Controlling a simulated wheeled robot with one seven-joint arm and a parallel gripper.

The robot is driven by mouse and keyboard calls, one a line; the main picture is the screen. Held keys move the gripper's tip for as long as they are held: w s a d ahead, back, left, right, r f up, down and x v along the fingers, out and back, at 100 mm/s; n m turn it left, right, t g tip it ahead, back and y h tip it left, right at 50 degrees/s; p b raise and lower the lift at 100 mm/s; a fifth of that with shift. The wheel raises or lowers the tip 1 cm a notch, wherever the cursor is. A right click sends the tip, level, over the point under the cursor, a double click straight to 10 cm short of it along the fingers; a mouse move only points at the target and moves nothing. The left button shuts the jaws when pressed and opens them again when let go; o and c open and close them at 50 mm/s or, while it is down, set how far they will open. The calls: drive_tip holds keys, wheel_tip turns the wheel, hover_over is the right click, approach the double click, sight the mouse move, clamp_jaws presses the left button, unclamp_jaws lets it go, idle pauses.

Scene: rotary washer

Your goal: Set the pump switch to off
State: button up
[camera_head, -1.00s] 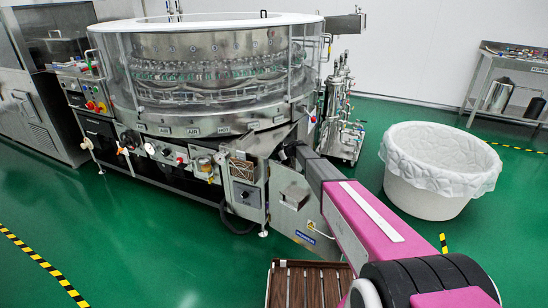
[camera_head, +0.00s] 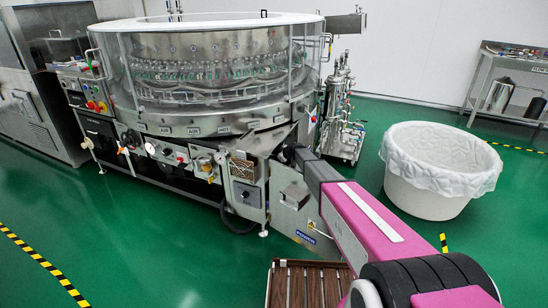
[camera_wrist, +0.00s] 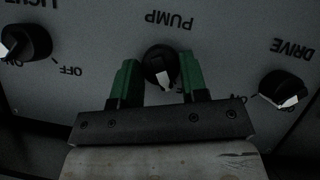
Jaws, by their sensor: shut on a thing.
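In the wrist view, the black pump switch (camera_wrist: 159,58) is a round knob with a white pointer, under an upside-down PUMP label. The pointer aims toward the bottom of the picture, slightly right. My gripper (camera_wrist: 160,66) has its green fingers on either side of this knob and is shut on it. In the head view my arm reaches to the front of the rotary washer (camera_head: 205,122); the gripper and the pump switch cannot be made out there.
The light knob (camera_wrist: 27,42) and the drive knob (camera_wrist: 282,88) flank the pump switch closely on the same grey panel. A white lined tub (camera_head: 430,195) stands right of my arm. A slatted wooden platform (camera_head: 305,285) lies in front. Green floor is free at the left.

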drive_tip(key=o, duration=0.9)
drive_tip(key=v, duration=1)
drive_tip(key=shift+s+d+r, duration=0.15)
drive_tip(key=shift+d+r, duration=0.05)
drive_tip(key=shift+d, duration=0.15)
drive_tip(key=shift+c, duration=0.3)
